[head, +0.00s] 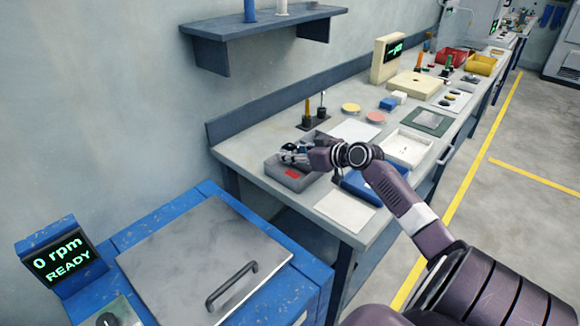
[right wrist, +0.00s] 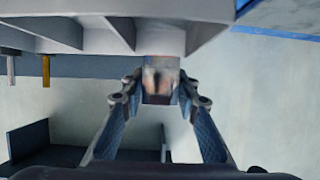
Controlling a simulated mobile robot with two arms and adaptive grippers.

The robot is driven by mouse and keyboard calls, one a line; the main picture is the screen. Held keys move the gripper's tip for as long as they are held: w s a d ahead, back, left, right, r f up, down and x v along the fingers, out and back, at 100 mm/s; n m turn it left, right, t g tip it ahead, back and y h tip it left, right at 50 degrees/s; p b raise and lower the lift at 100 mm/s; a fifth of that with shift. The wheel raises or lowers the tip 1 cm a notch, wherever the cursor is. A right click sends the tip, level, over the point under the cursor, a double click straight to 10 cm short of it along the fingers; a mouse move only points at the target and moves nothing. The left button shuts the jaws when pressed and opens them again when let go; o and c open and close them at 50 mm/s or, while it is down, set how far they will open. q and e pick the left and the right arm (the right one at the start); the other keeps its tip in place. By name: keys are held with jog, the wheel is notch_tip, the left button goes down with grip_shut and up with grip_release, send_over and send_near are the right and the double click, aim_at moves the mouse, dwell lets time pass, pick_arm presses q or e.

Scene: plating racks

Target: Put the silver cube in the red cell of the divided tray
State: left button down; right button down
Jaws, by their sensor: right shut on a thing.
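The grey divided tray (head: 272,172) stands at the near left end of the workbench, with a red patch (head: 293,173) showing at its front right part. My right gripper (head: 290,153) is over the tray. In the right wrist view, my right gripper (right wrist: 160,82) is shut on the silver cube (right wrist: 160,86), which shows between the fingertips with blurred reflections. Grey walls of the tray (right wrist: 122,30) show at the top of that view, close to the cube. In the head view the cube is too small and covered to make out. My left gripper is not in view.
A blue tray (head: 360,190) and a white sheet (head: 345,211) lie right of the divided tray. Two upright tools in a dark stand (head: 314,122) rise behind it. A wall shelf (head: 262,25) hangs above. A blue machine (head: 200,262) stands in front.

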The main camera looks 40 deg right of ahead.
jog(key=shift+f, duration=2.75)
jog(key=c, duration=1.8)
grip_release()
jog(key=shift+f, duration=0.2)
jog(key=shift+o, duration=0.2)
jog(key=shift+r, duration=0.15)
jog(key=b+v, duration=0.1)
jog(key=v, duration=0.9)
jog(key=shift+s, duration=0.4)
jog(key=shift+s+r, duration=0.4)
jog(key=shift+s, duration=0.15)
